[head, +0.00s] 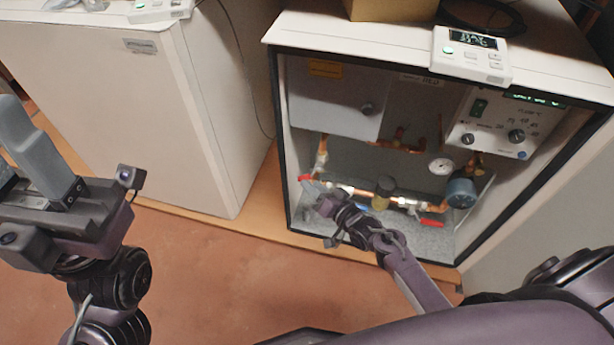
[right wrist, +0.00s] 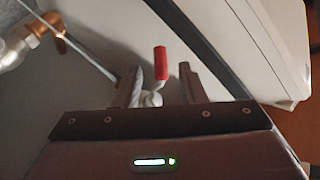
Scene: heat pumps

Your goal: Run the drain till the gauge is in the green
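The open cabinet holds copper pipework with a small round white gauge (head: 441,166); its needle and colours are too small to read. One red valve handle (head: 305,177) sits at the left end of the lower pipe, and another red handle (head: 431,223) is lower right. My right gripper (head: 314,190) is inside the cabinet at the left handle. In the right wrist view its open fingers stand either side of a red handle (right wrist: 160,63), with gaps on both sides. My left gripper (head: 28,150) is at the left edge, its fingers apart and empty, away from the cabinet.
A control panel (head: 505,122) with knobs is at the cabinet's right, and a grey box (head: 336,97) at its upper left. A thermostat (head: 471,55) lies on the cabinet top. A closed white unit (head: 190,120) stands left. The floor in front is clear.

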